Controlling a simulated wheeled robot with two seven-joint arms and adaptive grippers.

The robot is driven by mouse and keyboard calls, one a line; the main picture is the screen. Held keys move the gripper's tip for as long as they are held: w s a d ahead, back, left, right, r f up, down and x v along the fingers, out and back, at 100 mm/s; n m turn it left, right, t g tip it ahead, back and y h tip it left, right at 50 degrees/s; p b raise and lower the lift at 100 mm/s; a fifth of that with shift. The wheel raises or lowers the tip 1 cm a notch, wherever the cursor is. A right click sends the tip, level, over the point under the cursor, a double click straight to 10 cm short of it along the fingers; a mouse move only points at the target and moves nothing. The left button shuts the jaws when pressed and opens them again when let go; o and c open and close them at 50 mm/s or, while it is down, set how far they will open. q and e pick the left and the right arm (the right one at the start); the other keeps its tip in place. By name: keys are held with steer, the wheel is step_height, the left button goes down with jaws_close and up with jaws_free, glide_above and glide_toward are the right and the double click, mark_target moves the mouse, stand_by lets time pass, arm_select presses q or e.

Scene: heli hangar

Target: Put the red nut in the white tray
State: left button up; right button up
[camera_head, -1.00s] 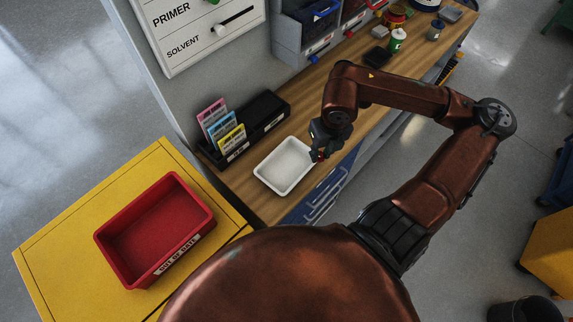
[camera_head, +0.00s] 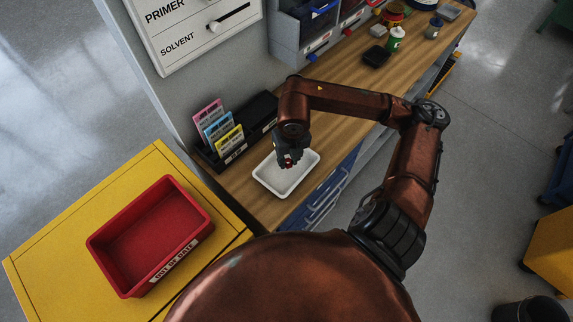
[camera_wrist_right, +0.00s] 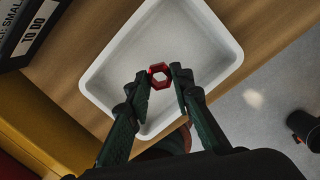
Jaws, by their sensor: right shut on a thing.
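The white tray (camera_head: 266,184) lies on the wooden bench, and it fills much of the right wrist view (camera_wrist_right: 222,40). My right gripper (camera_head: 289,162) is over the tray. In the right wrist view my right gripper (camera_wrist_right: 160,77) is shut on the red nut (camera_wrist_right: 153,70), a hexagonal ring held between the two fingertips, with the tray floor behind it. The nut (camera_head: 289,165) shows only as a small red spot in the head view. I cannot tell the exact height of the nut above the tray floor. My left gripper is not in view.
A black holder (camera_head: 262,112) with coloured cards (camera_head: 228,139) stands behind the tray. A red bin (camera_head: 150,235) sits on a yellow cabinet (camera_head: 45,245) at left.

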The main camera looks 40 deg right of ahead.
mark_target(287, 162)
steer(key=shift+w+a+f, duration=0.15)
steer(key=shift+w+f, duration=0.05)
steer(key=shift+f, duration=1.65)
steer(key=shift+f+b, duration=0.15)
steer(key=shift+b, duration=0.15)
steer(key=o, duration=0.9)
